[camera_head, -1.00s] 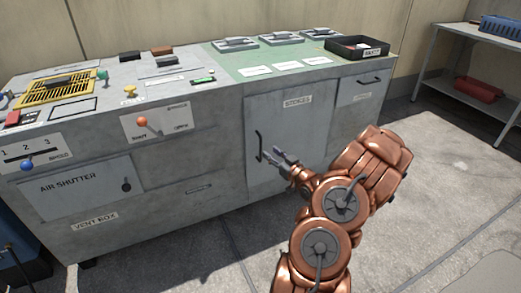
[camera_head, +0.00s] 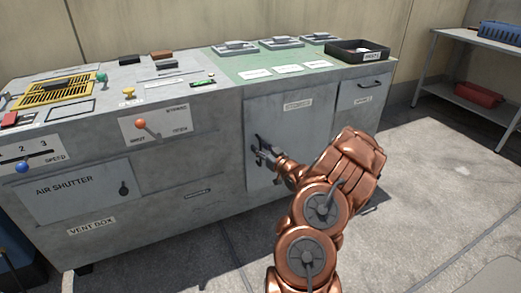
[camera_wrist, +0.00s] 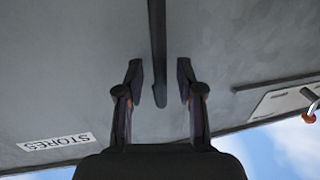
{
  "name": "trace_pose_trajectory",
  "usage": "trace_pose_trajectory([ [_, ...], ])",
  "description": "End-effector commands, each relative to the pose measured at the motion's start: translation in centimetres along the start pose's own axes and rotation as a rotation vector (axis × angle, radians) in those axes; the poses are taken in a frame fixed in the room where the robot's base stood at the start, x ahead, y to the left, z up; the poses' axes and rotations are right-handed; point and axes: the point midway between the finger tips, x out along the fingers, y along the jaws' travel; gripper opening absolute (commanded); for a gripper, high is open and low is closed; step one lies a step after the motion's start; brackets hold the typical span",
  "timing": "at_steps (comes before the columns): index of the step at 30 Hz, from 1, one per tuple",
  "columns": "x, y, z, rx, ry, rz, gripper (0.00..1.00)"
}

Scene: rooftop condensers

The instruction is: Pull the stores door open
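The stores door (camera_head: 290,120) is a grey panel with a STORES label, in the front of the grey cabinet, and it looks closed. Its dark bar handle (camera_wrist: 158,60) runs along the door's left edge; in the head view my gripper partly covers it. My gripper (camera_head: 262,150) is at the handle. In the wrist view my gripper (camera_wrist: 160,85) is open, with one finger on each side of the handle and gaps between them. The STORES label (camera_wrist: 56,142) shows upside down there.
An orange-knobbed lever (camera_head: 141,124) and the air shutter panel (camera_head: 75,190) are left of the door. A drawer (camera_head: 363,88) is to its right. A black tray (camera_head: 345,52) stands on the worktop. A side table (camera_head: 480,45) is at far right. The floor in front is clear.

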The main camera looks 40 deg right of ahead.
Motion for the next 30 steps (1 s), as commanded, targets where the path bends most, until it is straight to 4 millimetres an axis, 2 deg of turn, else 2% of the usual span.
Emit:
trace_pose_trajectory([
  [7, 0.03, -0.02, 0.00, 0.001, 0.000, 0.000, 0.36],
  [18, 0.01, -0.01, 0.01, 0.001, 0.000, 0.000, 0.00],
  [30, 0.01, -0.02, 0.02, 0.001, -0.001, 0.000, 0.00],
])
